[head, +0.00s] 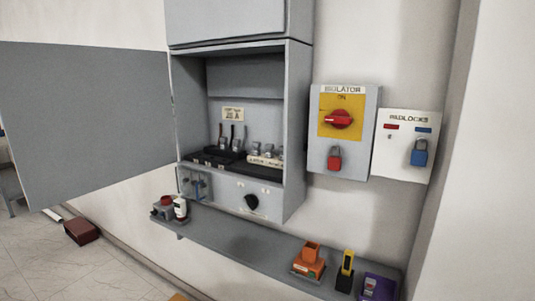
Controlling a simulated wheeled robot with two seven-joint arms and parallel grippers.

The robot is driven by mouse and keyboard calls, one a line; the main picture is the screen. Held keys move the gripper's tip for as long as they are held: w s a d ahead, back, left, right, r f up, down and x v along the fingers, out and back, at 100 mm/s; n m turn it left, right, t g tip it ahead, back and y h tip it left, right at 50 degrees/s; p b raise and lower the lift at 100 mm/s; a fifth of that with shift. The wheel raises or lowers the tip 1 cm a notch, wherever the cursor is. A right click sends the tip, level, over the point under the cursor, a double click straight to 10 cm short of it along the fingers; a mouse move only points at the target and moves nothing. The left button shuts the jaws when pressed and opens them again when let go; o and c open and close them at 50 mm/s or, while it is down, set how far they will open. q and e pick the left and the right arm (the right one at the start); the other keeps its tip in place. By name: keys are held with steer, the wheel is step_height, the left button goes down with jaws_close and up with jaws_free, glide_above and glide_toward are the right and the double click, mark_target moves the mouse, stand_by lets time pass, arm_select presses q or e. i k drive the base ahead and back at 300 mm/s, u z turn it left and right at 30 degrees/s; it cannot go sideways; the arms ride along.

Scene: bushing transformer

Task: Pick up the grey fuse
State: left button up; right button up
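An open grey cabinet (299,130) is on the wall in the head view, with a row of fuse parts inside. On the left of the row are black bases with upright metal pieces (231,140). On the right are shorter grey pieces (262,150) above a pale labelled strip (264,161). The grey fuse is probably among these, but they are too small to tell which it is. Neither of my grippers is in view.
The cabinet door (85,125) stands wide open to the left. A shelf (235,240) below holds a white bottle (181,208), a small grey and red item (163,209), an orange device (309,262), a yellow and black tool (346,270) and a purple box (379,287). Its middle is clear.

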mark_target(256, 152)
steer(key=z, duration=0.55)
steer(key=i, duration=0.9)
steer(key=u, duration=0.4)
